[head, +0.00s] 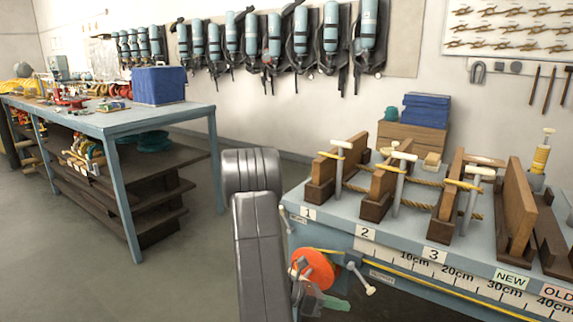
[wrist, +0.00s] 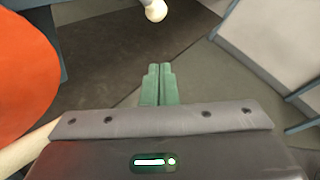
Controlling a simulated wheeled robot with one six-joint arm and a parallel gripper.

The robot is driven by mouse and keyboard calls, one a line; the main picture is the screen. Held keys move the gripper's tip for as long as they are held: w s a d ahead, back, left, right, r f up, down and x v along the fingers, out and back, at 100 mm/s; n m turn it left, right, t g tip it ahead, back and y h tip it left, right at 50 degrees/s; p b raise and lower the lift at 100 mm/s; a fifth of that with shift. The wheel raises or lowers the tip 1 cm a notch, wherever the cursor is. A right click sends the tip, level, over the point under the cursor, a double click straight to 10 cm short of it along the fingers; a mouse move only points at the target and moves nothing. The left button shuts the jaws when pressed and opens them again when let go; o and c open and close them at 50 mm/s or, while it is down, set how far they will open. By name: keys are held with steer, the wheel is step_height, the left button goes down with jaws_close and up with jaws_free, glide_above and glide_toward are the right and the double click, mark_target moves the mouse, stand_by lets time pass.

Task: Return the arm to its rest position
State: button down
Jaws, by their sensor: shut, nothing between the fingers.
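My gripper shows in the wrist view (wrist: 158,72), its two green fingers shut together with nothing between them. It points down toward the grey floor, clear of any surface. In the head view my arm rises in the middle, in front of the workbench's left end. Part of the gripper shows low there, beside an orange disc (head: 317,268) on the bench front. The disc also fills the left edge of the wrist view (wrist: 25,65). Contact between gripper and disc cannot be seen.
The workbench (head: 345,222) on the right carries wooden stands with rope and pale pegs. A pale-knobbed rod (head: 360,279) sticks out near the disc. A blue-framed table (head: 120,122) stands left. Breathing sets (head: 300,35) hang on the wall. Open floor (head: 190,270) lies left of my arm.

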steer(key=w+a+r+m+t+y+p, duration=0.1)
steer(key=a+r+m+t+y+p, duration=0.1)
steer(key=a+r+y, duration=0.3)
steer(key=a+r, duration=0.3)
steer(key=a, duration=0.2)
steer(key=shift+w+a+y, duration=0.25)
steer(key=shift+w+y, duration=0.1)
steer(key=shift+y, duration=0.05)
stand_by(1.7)
steer(key=shift+s, duration=0.1)
